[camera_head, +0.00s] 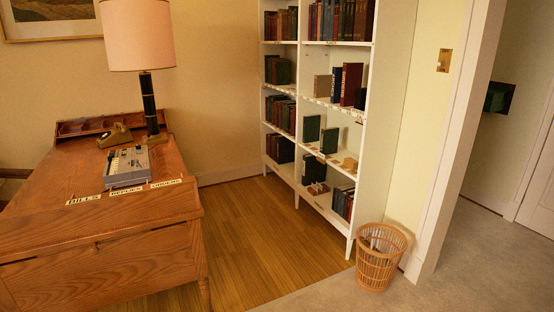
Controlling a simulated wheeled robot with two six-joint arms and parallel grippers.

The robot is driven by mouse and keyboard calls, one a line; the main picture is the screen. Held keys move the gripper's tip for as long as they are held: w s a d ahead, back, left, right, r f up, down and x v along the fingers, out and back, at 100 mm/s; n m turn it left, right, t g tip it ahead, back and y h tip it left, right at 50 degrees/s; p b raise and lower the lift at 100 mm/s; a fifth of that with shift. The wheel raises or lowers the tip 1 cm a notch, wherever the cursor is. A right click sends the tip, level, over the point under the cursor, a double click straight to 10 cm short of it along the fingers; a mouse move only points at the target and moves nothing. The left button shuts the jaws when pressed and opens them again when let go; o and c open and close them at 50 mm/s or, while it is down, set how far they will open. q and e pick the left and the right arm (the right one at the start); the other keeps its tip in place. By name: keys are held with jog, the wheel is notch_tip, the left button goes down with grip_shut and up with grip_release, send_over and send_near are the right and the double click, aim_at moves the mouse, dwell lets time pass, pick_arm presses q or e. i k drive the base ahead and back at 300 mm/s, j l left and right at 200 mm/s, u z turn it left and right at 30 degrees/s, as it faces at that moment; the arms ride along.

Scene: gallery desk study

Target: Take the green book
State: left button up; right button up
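A white bookcase (369,118) stands against the back wall. On a middle shelf of its right section, a dark green book (312,128) stands upright. Just right of it, a second green book (329,141) stands facing forward, with a small pale card at its foot. I cannot tell which of the two the task means. More dark greenish books (279,71) stand in the left section. Neither of my grippers is in view.
A wooden desk (150,208) fills the left, with a lamp (150,105), a telephone (115,136), a grey machine (127,165) and paper labels. A wicker basket (380,258) stands by the bookcase's right front. Wood floor (258,240) is clear between desk and bookcase; a doorway is right.

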aim_at(329, 143)
jog(key=i+z, duration=0.2)
jog(key=i, duration=0.8)
jog(key=i+z, duration=0.25)
jog(key=i, duration=0.75)
jog(key=i+j, duration=0.2)
jog(key=i, duration=0.65)
jog(key=i+j+u, duration=0.15)
jog(key=i, duration=0.7)
